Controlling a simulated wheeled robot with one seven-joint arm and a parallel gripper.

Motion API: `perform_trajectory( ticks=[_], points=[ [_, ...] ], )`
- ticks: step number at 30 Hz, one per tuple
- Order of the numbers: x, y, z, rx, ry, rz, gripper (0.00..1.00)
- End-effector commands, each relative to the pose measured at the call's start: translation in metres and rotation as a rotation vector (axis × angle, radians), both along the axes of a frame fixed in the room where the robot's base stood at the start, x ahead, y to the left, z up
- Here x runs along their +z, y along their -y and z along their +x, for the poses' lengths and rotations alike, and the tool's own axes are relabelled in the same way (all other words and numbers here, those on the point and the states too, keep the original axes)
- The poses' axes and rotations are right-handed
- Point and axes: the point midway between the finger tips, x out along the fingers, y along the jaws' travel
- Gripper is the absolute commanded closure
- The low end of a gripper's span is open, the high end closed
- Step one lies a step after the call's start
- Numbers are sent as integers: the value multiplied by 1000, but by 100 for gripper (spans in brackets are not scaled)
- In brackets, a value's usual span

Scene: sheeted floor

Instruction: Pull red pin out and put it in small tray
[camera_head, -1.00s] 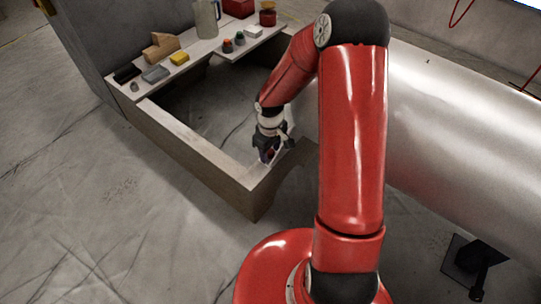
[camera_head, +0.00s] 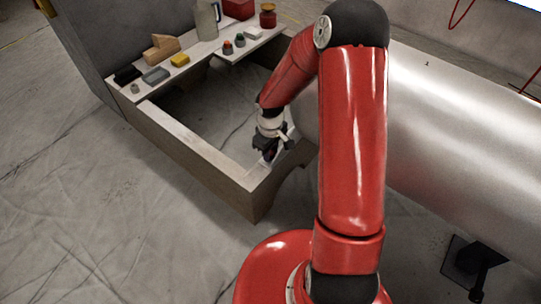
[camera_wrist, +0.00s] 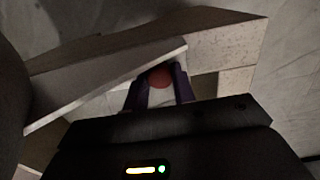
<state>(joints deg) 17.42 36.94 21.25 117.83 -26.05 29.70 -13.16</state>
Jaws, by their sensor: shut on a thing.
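The red pin (camera_wrist: 161,76) shows in the wrist view as a round red top between my two fingers. My gripper (camera_wrist: 160,90) is shut on it, low over the near corner of the wooden frame. In the head view my gripper (camera_head: 268,155) is at that corner, and the pin is mostly hidden by the fingers. I cannot tell whether the pin's lower end is still in a hole. A small grey-blue tray (camera_head: 156,75) lies on the shelf at the back left, well away from my gripper. It looks empty.
The wooden frame (camera_head: 205,155) surrounds an open gap. The shelf holds a yellow block (camera_head: 180,60), a wooden block (camera_head: 160,47), a dark item (camera_head: 126,75), a jug (camera_head: 207,20) and several small pieces. A large metal cylinder (camera_head: 450,120) lies at right.

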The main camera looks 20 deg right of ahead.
Motion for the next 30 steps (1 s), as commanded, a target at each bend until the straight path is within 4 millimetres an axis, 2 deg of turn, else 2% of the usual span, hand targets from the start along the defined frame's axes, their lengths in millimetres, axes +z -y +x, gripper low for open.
perform_trajectory(
  ticks=[30],
  points=[
    [32, 0, 0, 0, 0, 0, 100]
  ],
)
